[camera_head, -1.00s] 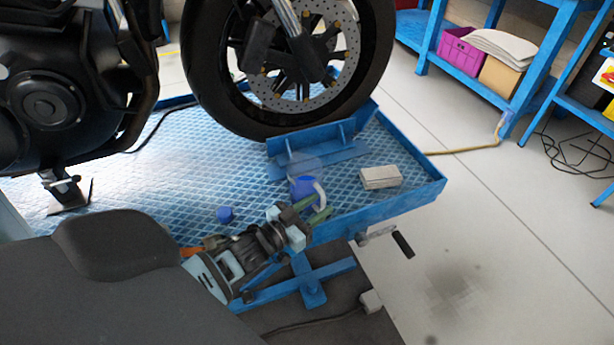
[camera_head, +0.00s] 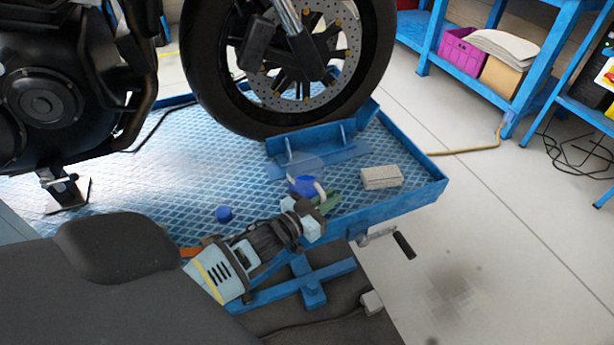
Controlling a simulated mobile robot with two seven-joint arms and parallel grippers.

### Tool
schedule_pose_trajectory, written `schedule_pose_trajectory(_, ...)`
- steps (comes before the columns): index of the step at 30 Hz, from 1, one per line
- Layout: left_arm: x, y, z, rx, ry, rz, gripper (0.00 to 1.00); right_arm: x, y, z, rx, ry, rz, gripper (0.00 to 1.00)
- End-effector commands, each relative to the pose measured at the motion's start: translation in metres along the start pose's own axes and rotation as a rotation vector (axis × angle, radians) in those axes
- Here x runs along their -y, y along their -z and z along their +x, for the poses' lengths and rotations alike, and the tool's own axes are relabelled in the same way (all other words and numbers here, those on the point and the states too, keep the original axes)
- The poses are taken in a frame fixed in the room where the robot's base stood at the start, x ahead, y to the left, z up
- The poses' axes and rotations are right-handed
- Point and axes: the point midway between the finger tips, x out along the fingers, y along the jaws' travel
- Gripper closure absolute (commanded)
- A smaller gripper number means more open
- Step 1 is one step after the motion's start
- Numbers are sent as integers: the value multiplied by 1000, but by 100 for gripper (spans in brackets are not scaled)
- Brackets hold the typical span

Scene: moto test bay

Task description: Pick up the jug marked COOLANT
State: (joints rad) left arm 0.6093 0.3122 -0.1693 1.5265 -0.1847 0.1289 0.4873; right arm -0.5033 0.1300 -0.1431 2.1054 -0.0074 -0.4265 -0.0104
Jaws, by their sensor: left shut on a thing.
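A small jug (camera_head: 302,185) with a blue body and a pale handle stands near the front edge of the blue lift platform (camera_head: 345,222), below the front wheel. Any marking on it is too small to read. My left gripper (camera_head: 326,201), with green fingertips, reaches in from the lower left and is shut on the jug at its handle side. The wrist hides the jug's lower part, so I cannot tell whether its base touches the platform. My right gripper is not in view.
The motorcycle wheel (camera_head: 290,60) and blue wheel chock (camera_head: 318,148) stand behind. A crank handle (camera_head: 402,244) sticks out at the platform's front.

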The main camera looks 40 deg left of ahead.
Motion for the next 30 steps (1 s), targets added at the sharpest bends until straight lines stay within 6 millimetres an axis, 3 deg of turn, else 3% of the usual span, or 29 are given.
schedule_pose_trajectory(17,0,6,0,-4,-1,2,100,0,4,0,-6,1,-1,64)
schedule_pose_trajectory(30,0,39,0,-6,-1,4,100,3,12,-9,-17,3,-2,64)
